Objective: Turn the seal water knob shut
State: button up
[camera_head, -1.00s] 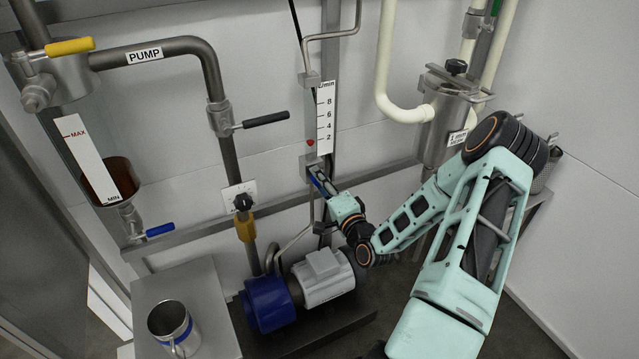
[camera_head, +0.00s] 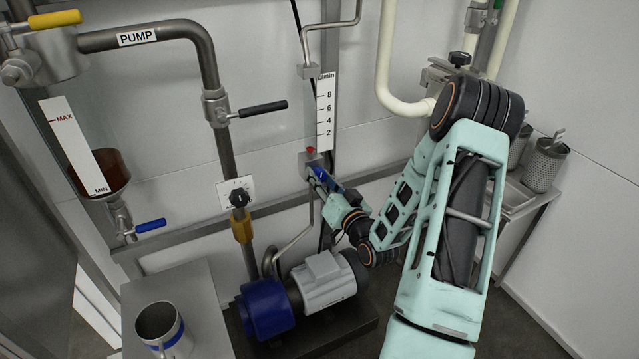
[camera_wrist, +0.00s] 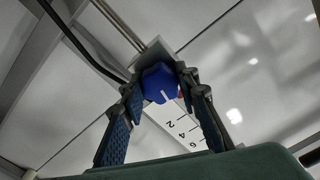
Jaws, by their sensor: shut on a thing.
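The blue seal water knob (camera_wrist: 160,82) shows in the wrist view, at the grey end block of the flow meter. A white mark on its face points toward the picture's bottom. My gripper (camera_wrist: 163,84) has one finger on each side of the knob and is shut on it. In the head view, my gripper (camera_head: 317,174) reaches the block under the flow meter scale (camera_head: 325,112), which is marked L/min. The fingers mostly cover the knob there. A red float (camera_head: 311,150) sits low, below the 2 mark.
A black-handled valve (camera_head: 262,108) and a dial plate (camera_head: 237,192) are left of my gripper. The blue and grey pump (camera_head: 297,296) stands below. A metal jug (camera_head: 161,327) is on the bench at lower left. Wire baskets (camera_head: 545,164) stand at right.

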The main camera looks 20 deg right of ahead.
jog(key=shift+n+b, duration=0.65)
jog(key=shift+n, duration=0.45)
jog(key=o, duration=1.2)
jog(key=shift+c, duration=0.2)
jog(key=s, duration=1.2)
jog(key=shift+d, duration=0.2)
